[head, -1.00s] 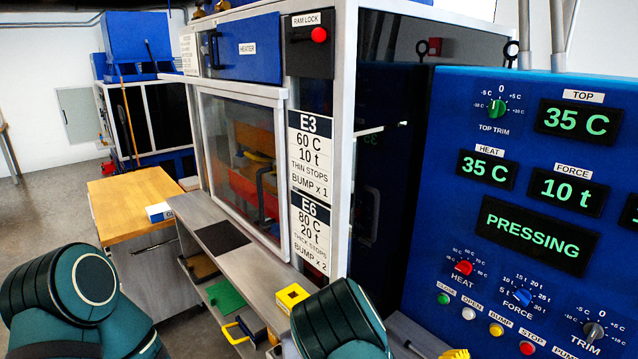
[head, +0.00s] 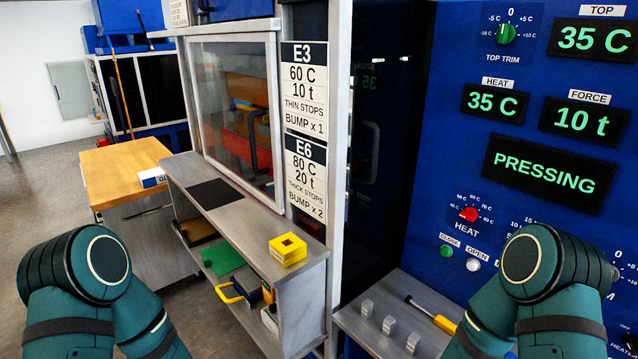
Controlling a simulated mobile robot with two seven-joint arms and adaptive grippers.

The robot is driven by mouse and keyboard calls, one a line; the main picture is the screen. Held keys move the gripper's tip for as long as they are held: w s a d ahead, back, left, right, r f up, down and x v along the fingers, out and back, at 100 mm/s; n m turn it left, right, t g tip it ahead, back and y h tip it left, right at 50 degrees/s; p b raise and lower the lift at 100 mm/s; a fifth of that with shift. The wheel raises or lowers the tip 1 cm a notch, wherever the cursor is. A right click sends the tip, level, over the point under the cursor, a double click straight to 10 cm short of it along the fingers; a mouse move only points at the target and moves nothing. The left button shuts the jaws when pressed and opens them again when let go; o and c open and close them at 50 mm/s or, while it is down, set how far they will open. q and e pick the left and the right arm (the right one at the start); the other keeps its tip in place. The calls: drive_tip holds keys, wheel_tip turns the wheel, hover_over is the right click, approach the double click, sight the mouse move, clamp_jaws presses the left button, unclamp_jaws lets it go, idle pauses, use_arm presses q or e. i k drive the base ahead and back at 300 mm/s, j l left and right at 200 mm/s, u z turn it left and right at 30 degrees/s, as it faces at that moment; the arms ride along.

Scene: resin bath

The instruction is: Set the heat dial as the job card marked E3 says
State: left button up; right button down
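The job card E3 (head: 304,90) is on the press frame in the head view and reads 60 C, 10 t, thin stops, bump x 1. The red HEAT dial (head: 469,214) is on the blue control panel (head: 454,135), with temperature marks around it. Its exact pointer setting is too small to read surely. The HEAT display (head: 494,102) shows 35 C. My two arms show at the bottom left and bottom right; neither gripper is in view. My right arm covers the FORCE dial area.
The E6 card (head: 305,178) is below E3. Displays read TOP 35 C, FORCE 10 t and PRESSING (head: 543,174). Green (head: 446,251) and white (head: 473,264) buttons sit below the HEAT dial. A bench (head: 400,320) with metal blocks and a yellow-handled tool lies below the panel.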

sight(469, 213)
drive_tip(key=z, duration=1.4)
drive_tip(key=u, duration=1.5)
drive_tip(key=i+j+z, duration=0.1)
drive_tip(key=z, duration=0.95)
